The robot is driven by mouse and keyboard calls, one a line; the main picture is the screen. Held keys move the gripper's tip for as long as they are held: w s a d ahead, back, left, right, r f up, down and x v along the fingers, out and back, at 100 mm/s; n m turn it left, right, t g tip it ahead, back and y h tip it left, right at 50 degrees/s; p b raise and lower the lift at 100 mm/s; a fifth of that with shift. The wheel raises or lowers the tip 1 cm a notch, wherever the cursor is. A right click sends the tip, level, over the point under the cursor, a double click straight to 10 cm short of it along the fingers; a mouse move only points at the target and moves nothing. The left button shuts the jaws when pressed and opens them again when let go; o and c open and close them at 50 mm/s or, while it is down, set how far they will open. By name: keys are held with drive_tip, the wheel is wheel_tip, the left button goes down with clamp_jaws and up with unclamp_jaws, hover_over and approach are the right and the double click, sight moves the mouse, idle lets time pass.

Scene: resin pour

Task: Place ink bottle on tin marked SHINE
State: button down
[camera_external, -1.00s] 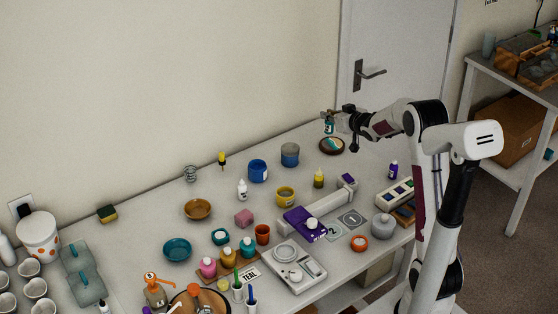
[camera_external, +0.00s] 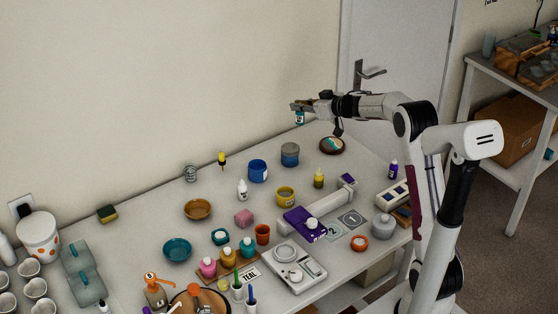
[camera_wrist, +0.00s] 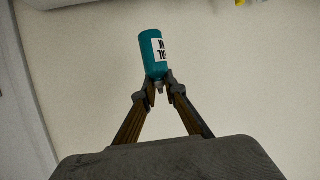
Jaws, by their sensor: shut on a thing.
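My gripper (camera_external: 299,106) is raised above the far end of the table. It is shut on a small teal ink bottle (camera_external: 299,118), which hangs just below the fingers. In the wrist view the teal bottle (camera_wrist: 152,52) is between the fingertips (camera_wrist: 160,84), with a white label and dark letters only partly readable. Below the gripper stand a blue-grey tin (camera_external: 290,155) and a blue tin (camera_external: 258,171). A yellow tin (camera_external: 285,196) is nearer the front. I cannot read SHINE on any tin.
A yellow bottle (camera_external: 319,179), a white dropper bottle (camera_external: 242,190) and a purple device (camera_external: 305,222) stand nearby. The wall is close behind the gripper.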

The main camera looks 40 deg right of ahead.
drive_tip(key=a, duration=0.1)
drive_tip(key=a+y, duration=0.1)
drive_tip(key=w+a+n, duration=0.1)
drive_tip(key=shift+a+r+g+y, duration=0.2)
drive_tip(key=shift+r+g+y, duration=0.05)
drive_tip(key=shift+g+y, duration=0.05)
idle(0.3)
hover_over(289, 149)
wheel_tip(289, 149, down, 6)
drive_tip(key=shift+d+f, duration=0.15)
idle(0.6)
drive_tip(key=shift+w, duration=0.1)
drive_tip(key=shift+f, duration=1.85)
drive_tip(key=shift+f, duration=0.15)
